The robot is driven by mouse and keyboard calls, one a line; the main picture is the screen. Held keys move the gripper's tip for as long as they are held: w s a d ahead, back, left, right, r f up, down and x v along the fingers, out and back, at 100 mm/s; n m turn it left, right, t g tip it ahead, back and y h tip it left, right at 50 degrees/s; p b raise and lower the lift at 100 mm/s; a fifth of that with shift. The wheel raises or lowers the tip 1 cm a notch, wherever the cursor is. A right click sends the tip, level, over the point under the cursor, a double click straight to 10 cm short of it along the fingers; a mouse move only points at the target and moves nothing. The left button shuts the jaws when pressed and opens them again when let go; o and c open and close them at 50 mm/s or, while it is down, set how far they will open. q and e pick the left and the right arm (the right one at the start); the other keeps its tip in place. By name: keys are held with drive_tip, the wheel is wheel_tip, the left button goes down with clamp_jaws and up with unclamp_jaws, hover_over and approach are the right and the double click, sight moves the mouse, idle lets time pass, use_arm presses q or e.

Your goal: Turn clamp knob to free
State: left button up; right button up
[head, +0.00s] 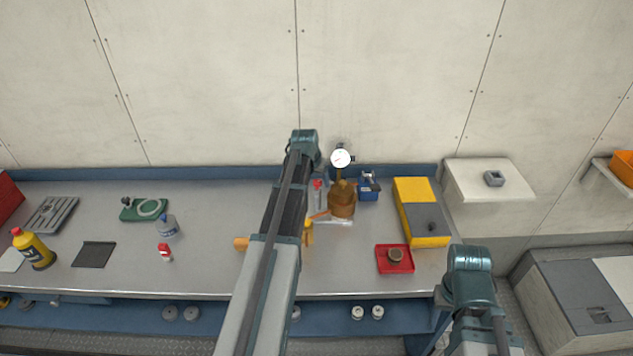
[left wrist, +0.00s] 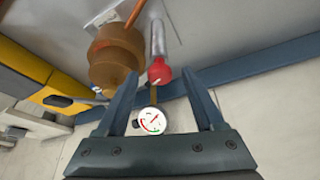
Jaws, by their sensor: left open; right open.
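No part is clearly marked as the clamp knob. A red knob-like end (left wrist: 159,72) on a metal cylinder (left wrist: 156,37) shows in the left wrist view, lined up between my fingertips; I cannot tell how far off it is. My left gripper (left wrist: 160,76) is open and empty. A white dial gauge (left wrist: 153,121) shows between its fingers, beside a brown rounded body (left wrist: 117,55). In the head view the dial gauge (head: 341,159) stands above the brown body (head: 342,201), with a small red part (head: 318,184) to its left. My left arm hides the left gripper there. My right gripper is out of view.
A blue device (head: 368,187) and a yellow-and-grey box (head: 420,212) stand right of the gauge. A red tray (head: 394,259) holds a brown round part. Bottles, a green case (head: 144,209) and a grey rack (head: 52,215) are on the left. The wall is close behind.

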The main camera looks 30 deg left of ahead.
use_arm(q)
clamp_jaws()
idle(0.3)
drive_tip(key=n+y, duration=0.1)
drive_tip(key=n, duration=0.3)
drive_tip(key=n+g+y, duration=0.1)
drive_tip(key=n, duration=0.1)
drive_tip(key=shift+w+d+n+y, duration=0.2)
drive_tip(key=shift+d+n+y, duration=0.05)
drive_tip(key=shift+n+y, duration=0.05)
drive_tip(key=n+g+y, duration=0.1)
drive_tip(key=n, duration=0.3)
drive_tip(key=shift+w, duration=0.15)
drive_tip(key=shift+d+n+g, duration=0.1)
drive_tip(key=shift+n+g, duration=0.5)
drive_tip(key=shift+n, duration=0.7)
